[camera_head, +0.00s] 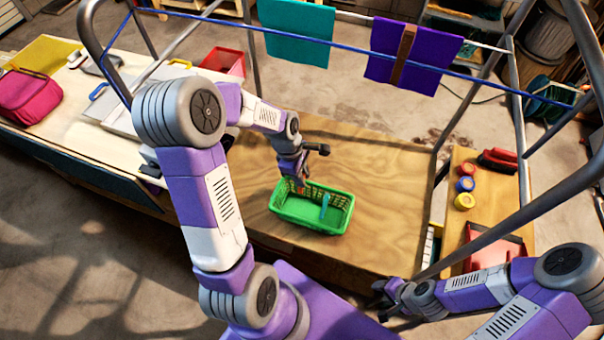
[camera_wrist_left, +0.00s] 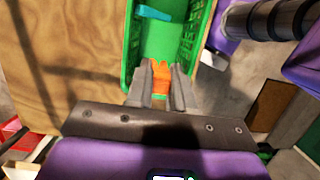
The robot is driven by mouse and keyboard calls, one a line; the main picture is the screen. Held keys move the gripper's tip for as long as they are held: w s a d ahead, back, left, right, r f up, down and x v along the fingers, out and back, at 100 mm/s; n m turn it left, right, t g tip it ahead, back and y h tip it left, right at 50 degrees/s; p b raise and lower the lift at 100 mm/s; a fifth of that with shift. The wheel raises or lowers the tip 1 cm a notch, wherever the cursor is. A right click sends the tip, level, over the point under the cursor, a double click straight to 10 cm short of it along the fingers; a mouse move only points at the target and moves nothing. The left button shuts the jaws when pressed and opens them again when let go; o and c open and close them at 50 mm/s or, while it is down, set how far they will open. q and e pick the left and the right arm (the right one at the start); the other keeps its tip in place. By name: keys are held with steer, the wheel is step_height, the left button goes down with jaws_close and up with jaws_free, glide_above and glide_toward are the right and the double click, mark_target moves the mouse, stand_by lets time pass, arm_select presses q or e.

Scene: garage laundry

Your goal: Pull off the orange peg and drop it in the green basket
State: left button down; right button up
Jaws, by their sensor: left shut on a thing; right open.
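The green basket (camera_head: 300,222) stands on the wooden table in the head view, with a teal peg (camera_head: 325,205) inside it. My left gripper (camera_head: 303,182) is over the basket's back left part. In the left wrist view my left gripper (camera_wrist_left: 160,85) is shut on the orange peg (camera_wrist_left: 160,78), its tip towards the basket's open inside. The green basket (camera_wrist_left: 165,42) and the teal peg (camera_wrist_left: 153,12) lie beyond it. My right gripper (camera_head: 388,297) is open at the table's front right, away from the basket; its fingers are small in the view.
A blue line (camera_head: 350,50) crosses above the table. A teal cloth (camera_head: 297,30) and a purple cloth (camera_head: 413,53) hang behind on a rail. Metal posts stand at the table's sides. Tape rolls (camera_head: 465,184) lie on a side board. The wood around the basket is clear.

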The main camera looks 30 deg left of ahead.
arm_select(q)
steer(key=shift+f+b, duration=5.1)
steer(key=shift+f, duration=1.35)
steer(key=c, duration=0.9)
jaws_free()
steer(key=shift+r, duration=0.1)
steer(key=p+v, duration=0.2)
steer(key=v, duration=0.5)
steer(key=shift+r, duration=0.2)
steer(key=shift+f, duration=0.1)
